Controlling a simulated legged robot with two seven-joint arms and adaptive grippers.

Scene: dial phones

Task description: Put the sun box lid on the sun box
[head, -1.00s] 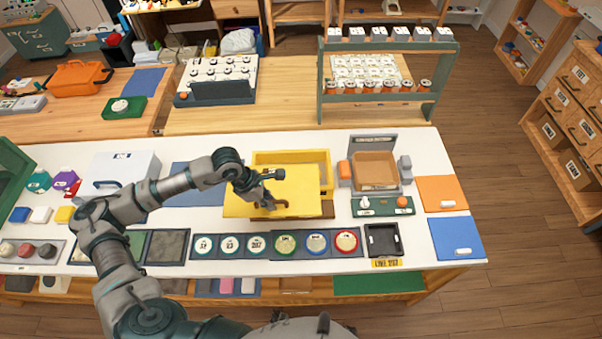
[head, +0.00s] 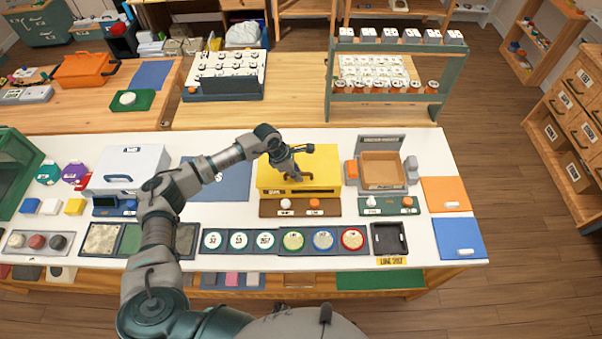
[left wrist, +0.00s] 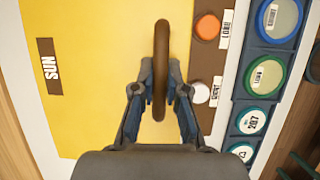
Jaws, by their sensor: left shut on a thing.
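The yellow sun box lid (head: 328,168) lies over the top of the yellow sun box (head: 275,189) in the head view, and no open gap shows between them there. In the left wrist view the yellow lid (left wrist: 95,90) fills much of the picture, with a brown label reading SUN. My left gripper (head: 292,176) is above the lid and shut on its brown handle, which also shows between the fingers in the left wrist view (left wrist: 161,75). My right gripper is not in view.
A brown board (head: 300,208) with a white and an orange knob lies in front of the box. An open orange-brown box (head: 383,170) stands to the right. A row of round coloured discs (head: 322,239) lies in front. A white box (head: 130,165) stands to the left.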

